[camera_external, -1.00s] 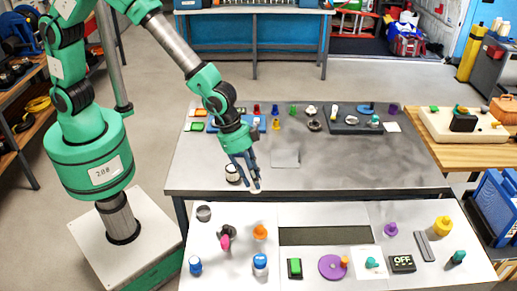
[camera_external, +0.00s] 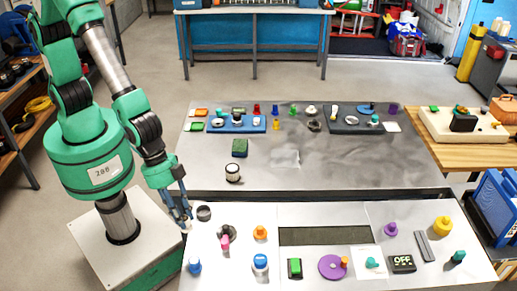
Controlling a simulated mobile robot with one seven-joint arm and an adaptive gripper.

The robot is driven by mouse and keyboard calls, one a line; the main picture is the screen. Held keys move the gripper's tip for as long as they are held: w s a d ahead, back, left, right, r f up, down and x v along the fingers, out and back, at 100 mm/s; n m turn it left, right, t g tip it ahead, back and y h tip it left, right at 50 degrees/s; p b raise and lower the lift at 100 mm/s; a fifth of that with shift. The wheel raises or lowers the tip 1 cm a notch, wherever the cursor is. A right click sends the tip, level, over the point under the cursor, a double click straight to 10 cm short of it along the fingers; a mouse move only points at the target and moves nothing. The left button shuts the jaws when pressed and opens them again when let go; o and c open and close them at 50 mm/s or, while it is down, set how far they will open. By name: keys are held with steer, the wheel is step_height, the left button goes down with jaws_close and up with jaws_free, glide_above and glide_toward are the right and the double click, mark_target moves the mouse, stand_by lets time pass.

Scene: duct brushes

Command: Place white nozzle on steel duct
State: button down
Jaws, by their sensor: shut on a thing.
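My gripper (camera_external: 185,222) hangs at the left edge of the front table, fingers pointing down. It is shut on a small white piece, which looks like the white nozzle (camera_external: 187,229); the fingers hide most of it. A short grey metal cylinder with a dark opening, probably the steel duct (camera_external: 204,214), stands upright just right of the gripper, on the table's back left corner. The nozzle appears apart from the cylinder, to its left and slightly nearer the camera. I cannot tell its height above the table.
A black-and-white jar (camera_external: 233,173) stands on the rear table (camera_external: 370,170). The rear table's front right is clear.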

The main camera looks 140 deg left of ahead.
steer(key=shift+a+f, duration=0.1)
steer(key=shift+f, duration=2.15)
steer(key=b, duration=0.1)
glide_toward(229, 279)
steer(key=shift+w+f, duration=0.1)
steer(key=shift+w, duration=0.75)
steer(key=shift+f+b, duration=0.5)
steer(key=shift+f, duration=1.3)
steer(key=c, duration=1.4)
jaws_free()
steer(key=shift+f, duration=0.1)
